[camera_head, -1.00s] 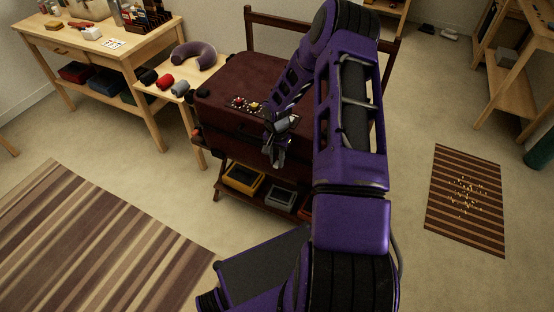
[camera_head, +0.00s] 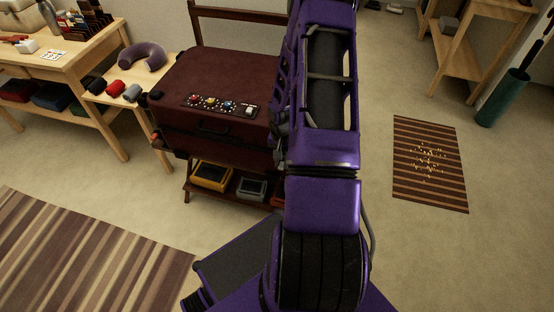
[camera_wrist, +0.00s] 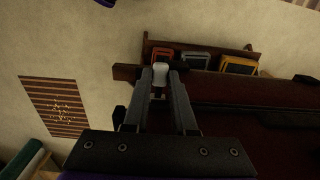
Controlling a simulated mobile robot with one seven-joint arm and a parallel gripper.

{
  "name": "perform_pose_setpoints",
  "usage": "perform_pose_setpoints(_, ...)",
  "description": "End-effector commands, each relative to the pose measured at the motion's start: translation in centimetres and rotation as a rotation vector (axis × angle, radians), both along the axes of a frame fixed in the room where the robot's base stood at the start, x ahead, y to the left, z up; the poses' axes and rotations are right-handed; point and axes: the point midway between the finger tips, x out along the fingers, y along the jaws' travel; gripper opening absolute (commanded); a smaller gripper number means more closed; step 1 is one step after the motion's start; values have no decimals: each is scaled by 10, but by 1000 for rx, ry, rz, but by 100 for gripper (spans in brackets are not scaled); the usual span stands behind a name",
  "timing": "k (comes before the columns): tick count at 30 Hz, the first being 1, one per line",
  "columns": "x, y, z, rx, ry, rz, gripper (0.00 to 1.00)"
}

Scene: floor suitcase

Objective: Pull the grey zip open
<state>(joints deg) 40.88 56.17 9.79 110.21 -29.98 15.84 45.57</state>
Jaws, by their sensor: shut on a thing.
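The dark red suitcase (camera_head: 222,77) lies flat on a wooden rack, with a dark handle (camera_head: 212,130) on its front side. In the head view my arm covers its right end and most of my gripper. In the wrist view my gripper (camera_wrist: 160,76) has its fingers around a small pale grey piece (camera_wrist: 159,73), which looks like the grey zip's pull, beside the suitcase (camera_wrist: 245,120). The zip's track and any gap in the seam are too dark or hidden to tell.
A panel with coloured knobs (camera_head: 213,104) lies on the lid. Below are a yellow tray (camera_head: 211,176) and a grey tray (camera_head: 251,188). A side table with a neck pillow (camera_head: 142,56) stands at left. A striped mat (camera_head: 429,160) with small bits lies at right.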

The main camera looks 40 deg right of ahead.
Motion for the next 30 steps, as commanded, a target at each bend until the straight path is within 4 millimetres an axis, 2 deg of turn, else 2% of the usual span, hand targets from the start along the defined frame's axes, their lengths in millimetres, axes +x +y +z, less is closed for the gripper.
perform_pose_setpoints(2, -5, -4, 0, -4, 11, -4, 0)
perform_pose_setpoints(3, -5, -4, 0, -5, 11, -4, 28)
perform_pose_setpoints(8, -5, -4, 0, -4, 10, -4, 55)
perform_pose_setpoints(15, -3, -3, 0, -3, 7, -2, 55)
perform_pose_setpoints(19, -2, -3, 9, -3, 5, -3, 55)
perform_pose_setpoints(23, -2, -3, 32, -5, 3, -3, 55)
perform_pose_setpoints(30, -2, -3, 92, -6, 3, -3, 55)
